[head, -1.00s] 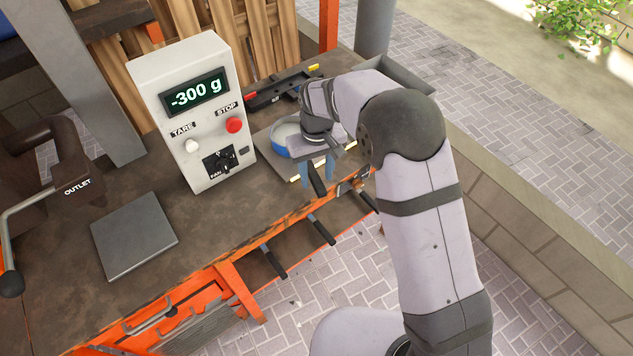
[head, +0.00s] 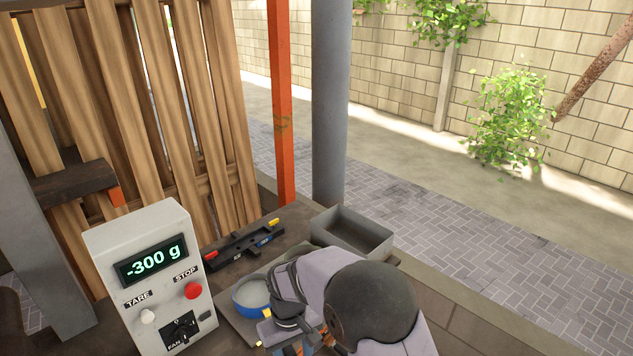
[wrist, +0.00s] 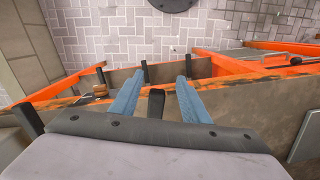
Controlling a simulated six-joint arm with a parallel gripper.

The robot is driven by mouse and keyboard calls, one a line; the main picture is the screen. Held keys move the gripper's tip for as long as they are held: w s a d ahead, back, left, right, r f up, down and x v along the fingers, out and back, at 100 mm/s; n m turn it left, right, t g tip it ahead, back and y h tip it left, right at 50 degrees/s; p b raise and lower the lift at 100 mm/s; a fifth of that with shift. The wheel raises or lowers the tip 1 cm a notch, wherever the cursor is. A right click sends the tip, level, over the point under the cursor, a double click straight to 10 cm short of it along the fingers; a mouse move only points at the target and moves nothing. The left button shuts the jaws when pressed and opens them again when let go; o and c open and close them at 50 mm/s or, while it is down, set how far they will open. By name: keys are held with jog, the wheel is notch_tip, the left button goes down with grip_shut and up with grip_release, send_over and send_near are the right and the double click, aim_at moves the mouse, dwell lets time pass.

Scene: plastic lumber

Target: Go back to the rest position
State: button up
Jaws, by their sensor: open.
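My gripper (wrist: 158,88) is open in the wrist view, its two blue fingers apart with nothing seen between them. They point out over the bench's orange front edge. In the head view only part of the gripper (head: 290,346) shows at the bottom edge, under my bent wrist. A blue-rimmed bowl (head: 250,308) stands just left of my wrist, partly hidden by it. The bowl rests on a grey plate (head: 234,322).
A pale control box (head: 149,238) reading -300 g stands left of the bowl. Behind are a black holder with coloured ends (head: 240,248) and a grey open tray (head: 352,232). Dark pegs (wrist: 101,76) stick out along the bench front. Paving beyond the edge is open.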

jog(key=s+d+r+m+g, duration=0.1)
jog(key=s+d+r+m, duration=0.15)
jog(key=s+d, duration=1.4)
jog(key=d+r+m, duration=0.1)
jog(key=d+r+m+t, duration=0.1)
jog(key=d+r+m, duration=0.1)
jog(key=r, duration=0.1)
jog(key=shift+w+d+r+t, duration=0.1)
jog(key=shift+w+d+t, duration=0.2)
jog(key=shift+d+t, duration=0.1)
